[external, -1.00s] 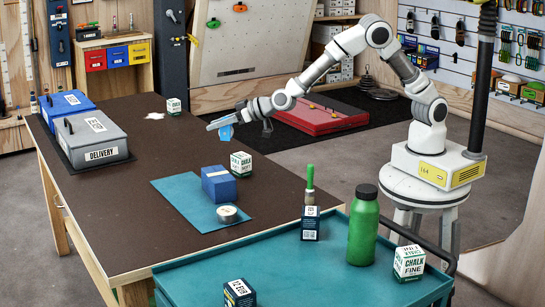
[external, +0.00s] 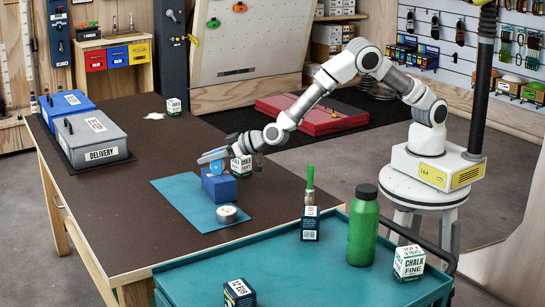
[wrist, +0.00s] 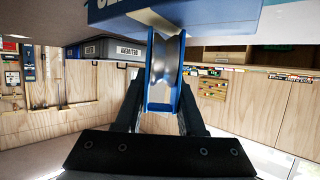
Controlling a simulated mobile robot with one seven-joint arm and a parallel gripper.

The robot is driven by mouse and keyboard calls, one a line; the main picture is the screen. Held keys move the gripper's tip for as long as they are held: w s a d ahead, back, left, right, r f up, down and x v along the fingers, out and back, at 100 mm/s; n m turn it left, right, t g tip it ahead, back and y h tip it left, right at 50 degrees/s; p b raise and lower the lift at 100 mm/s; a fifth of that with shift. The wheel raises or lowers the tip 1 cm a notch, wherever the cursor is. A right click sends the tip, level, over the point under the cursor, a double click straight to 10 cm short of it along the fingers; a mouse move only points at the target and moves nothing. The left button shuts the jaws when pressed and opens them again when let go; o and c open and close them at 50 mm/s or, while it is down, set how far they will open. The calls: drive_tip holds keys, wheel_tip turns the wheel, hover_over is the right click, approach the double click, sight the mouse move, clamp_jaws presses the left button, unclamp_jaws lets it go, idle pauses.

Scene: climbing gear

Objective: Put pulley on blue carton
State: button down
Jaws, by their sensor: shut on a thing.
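The pulley (wrist: 165,78), with blue side plates and a silver grooved wheel, is held between the two fingers of my gripper (wrist: 161,112) in the wrist view. In the external view the pulley (external: 208,157) is a small light blue shape at the tip of my gripper (external: 218,160), right over the blue carton (external: 219,187). The carton stands on a teal mat on the brown table. Its blue side (wrist: 150,12) also fills the top of the wrist view. I cannot tell whether pulley and carton touch.
A grey delivery box (external: 92,138) is at the table's left; the table between is clear.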

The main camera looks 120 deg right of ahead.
drive_tip(key=shift+f, duration=0.1)
drive_tip(key=shift+f, duration=0.15)
drive_tip(key=c, duration=0.5)
unclamp_jaws()
drive_tip(key=shift+r, duration=0.2)
